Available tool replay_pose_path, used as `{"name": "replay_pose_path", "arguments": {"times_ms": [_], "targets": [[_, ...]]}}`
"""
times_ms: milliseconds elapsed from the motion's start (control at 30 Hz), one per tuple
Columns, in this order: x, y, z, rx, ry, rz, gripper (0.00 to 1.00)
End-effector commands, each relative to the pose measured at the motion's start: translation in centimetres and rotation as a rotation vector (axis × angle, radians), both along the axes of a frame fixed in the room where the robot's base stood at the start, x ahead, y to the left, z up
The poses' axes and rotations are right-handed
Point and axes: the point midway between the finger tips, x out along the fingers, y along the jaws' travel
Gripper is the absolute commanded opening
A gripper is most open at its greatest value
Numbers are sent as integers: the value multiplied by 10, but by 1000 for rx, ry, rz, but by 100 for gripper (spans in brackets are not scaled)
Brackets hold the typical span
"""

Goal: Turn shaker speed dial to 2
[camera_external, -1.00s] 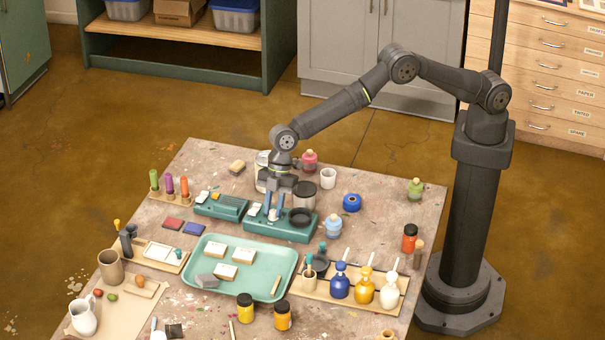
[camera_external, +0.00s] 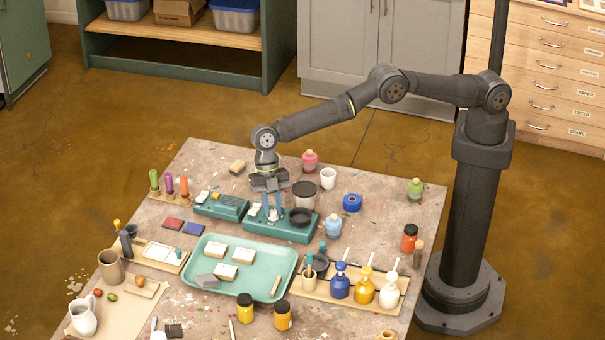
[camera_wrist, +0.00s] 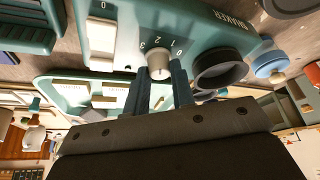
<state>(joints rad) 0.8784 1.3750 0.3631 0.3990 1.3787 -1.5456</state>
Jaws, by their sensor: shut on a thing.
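The shaker (camera_external: 290,233) is a teal box on the table, also in the wrist view (camera_wrist: 205,30). Its speed dial (camera_wrist: 158,64) is a pale round knob on the front panel with the numbers 0 to 3 printed around it. My gripper (camera_wrist: 160,76) has its two blue-grey fingers on either side of the knob and is shut on it. In the external view my gripper (camera_external: 273,215) reaches down to the shaker and hides the dial. I cannot make out which number the dial points at.
A white rocker switch (camera_wrist: 102,35) sits beside the dial. A dark round holder (camera_external: 300,216) is on the shaker's right part. A second teal device (camera_external: 222,208) stands close on the left.

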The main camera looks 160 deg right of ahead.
Motion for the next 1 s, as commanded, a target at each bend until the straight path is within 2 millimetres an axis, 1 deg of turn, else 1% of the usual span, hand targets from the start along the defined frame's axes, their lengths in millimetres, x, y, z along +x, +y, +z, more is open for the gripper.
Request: {"name": "replay_pose_path", "arguments": {"times_ms": [500,533,600,633,867,1000], "targets": [[0,0,-1,0,1,17,0],[0,0,-1,0,1,17,28],[0,0,-1,0,1,17,42],[0,0,-1,0,1,17,44],[0,0,0,0,1,17,44],[-2,-2,6,-1,0,16,44]]}}
